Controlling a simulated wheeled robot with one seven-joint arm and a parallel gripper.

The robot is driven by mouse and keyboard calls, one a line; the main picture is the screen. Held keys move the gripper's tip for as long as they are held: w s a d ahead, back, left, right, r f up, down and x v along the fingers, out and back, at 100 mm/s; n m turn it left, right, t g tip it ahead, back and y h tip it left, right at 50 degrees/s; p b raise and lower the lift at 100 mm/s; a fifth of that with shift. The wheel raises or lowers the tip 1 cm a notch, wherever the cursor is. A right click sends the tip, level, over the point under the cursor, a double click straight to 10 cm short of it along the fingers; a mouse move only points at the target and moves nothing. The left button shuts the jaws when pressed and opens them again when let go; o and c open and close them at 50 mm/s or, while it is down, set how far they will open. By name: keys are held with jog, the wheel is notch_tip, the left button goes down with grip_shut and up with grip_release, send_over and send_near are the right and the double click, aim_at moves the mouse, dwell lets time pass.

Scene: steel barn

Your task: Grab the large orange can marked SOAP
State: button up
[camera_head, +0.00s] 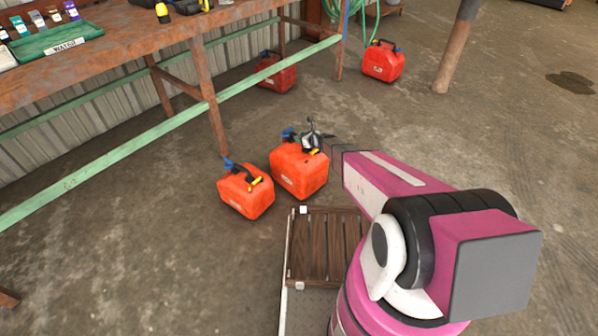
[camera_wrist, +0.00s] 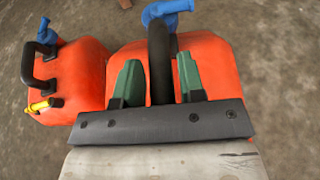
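The larger orange can (camera_head: 300,172) stands on the concrete floor just beyond the slatted wooden deck. In the wrist view its orange body (camera_wrist: 218,62) fills the middle, with a thick black handle (camera_wrist: 161,50) and a blue spout cap (camera_wrist: 167,10). No SOAP marking is legible. My gripper (camera_wrist: 160,80) is over the can, its two green fingers close against either side of the handle. In the head view my gripper (camera_head: 313,137) is small at the can's top, and part of the handle is hidden.
A smaller orange can (camera_head: 246,192) stands close on the left, and shows in the wrist view (camera_wrist: 80,75). Two red cans (camera_head: 276,75) (camera_head: 383,63) stand farther back. A workbench (camera_head: 130,55) with a green rail (camera_head: 120,145) runs along the left. Open floor lies to the right.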

grip_shut()
jog(key=shift+r, duration=0.1)
dwell(1.1)
